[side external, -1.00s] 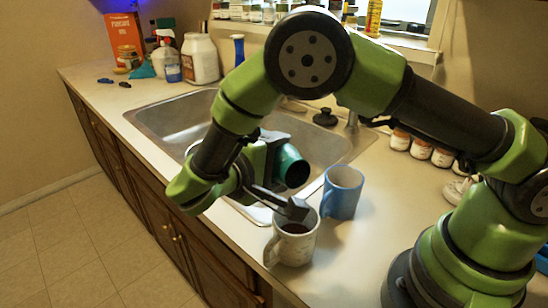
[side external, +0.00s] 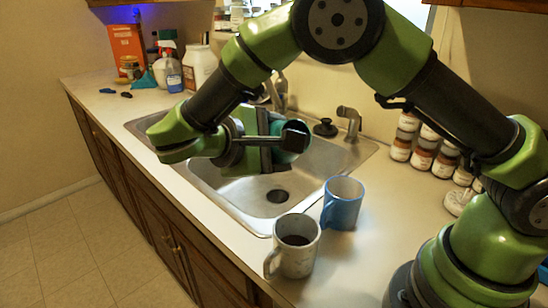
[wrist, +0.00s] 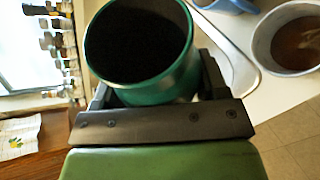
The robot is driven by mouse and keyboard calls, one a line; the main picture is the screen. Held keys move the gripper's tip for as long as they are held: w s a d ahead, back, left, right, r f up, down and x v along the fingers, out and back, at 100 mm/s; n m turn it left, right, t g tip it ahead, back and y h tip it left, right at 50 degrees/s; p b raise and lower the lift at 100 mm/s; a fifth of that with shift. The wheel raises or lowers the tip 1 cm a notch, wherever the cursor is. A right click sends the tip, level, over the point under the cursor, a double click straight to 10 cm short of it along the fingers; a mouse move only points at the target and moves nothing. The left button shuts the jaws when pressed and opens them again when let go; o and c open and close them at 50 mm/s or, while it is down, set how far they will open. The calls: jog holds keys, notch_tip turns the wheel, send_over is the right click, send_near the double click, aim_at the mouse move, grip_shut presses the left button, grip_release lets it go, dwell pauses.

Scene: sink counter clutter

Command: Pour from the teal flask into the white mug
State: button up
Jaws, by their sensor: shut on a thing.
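The teal flask (side external: 268,122) is held by my gripper (side external: 272,140) above the sink, partly hidden behind a dark finger in the side view. In the wrist view the flask (wrist: 172,86) shows its round open mouth with a dark interior, between the fingers of my gripper (wrist: 155,97). The white mug (side external: 298,262) stands upright on the counter, in front of and below the flask, apart from it. Brown liquid shows inside the mug; the mug also shows at the right of the wrist view (wrist: 262,52).
A blue mug (side external: 342,208) stands just right of the white mug. The steel sink (side external: 215,180) lies below my gripper. Several jars (side external: 422,150) stand at the right by the wall. Bottles and an orange box (side external: 127,45) stand at the far left.

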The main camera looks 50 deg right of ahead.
aim_at(290, 157)
jog(key=shift+s+a+r+n+g+y, duration=0.1)
jog(key=shift+s+r+n+g+y, duration=0.2)
jog(key=shift+r+n+g, duration=0.35)
jog(key=shift+s+a+r+n+g+y, duration=0.15)
jog(key=shift+s+r+n+g, duration=0.15)
jog(key=shift+n+g, duration=0.25)
jog(key=shift+s+r+n+g+y, duration=0.15)
jog(key=shift+s+r+n+g, duration=0.15)
jog(key=shift+n, duration=0.3)
jog(key=shift+s+n+g, duration=0.2)
jog(key=shift+n+g, duration=0.2)
jog(key=shift+s+a+f+n+g, duration=0.15)
jog(key=shift+s+n+g, duration=0.35)
jog(key=shift+n, duration=0.1)
jog(key=shift+s+a+f+n+g, duration=0.1)
jog(key=shift+s+a+n+g, duration=0.05)
jog(key=shift+s+n+g, duration=0.4)
jog(key=shift+w, duration=0.1)
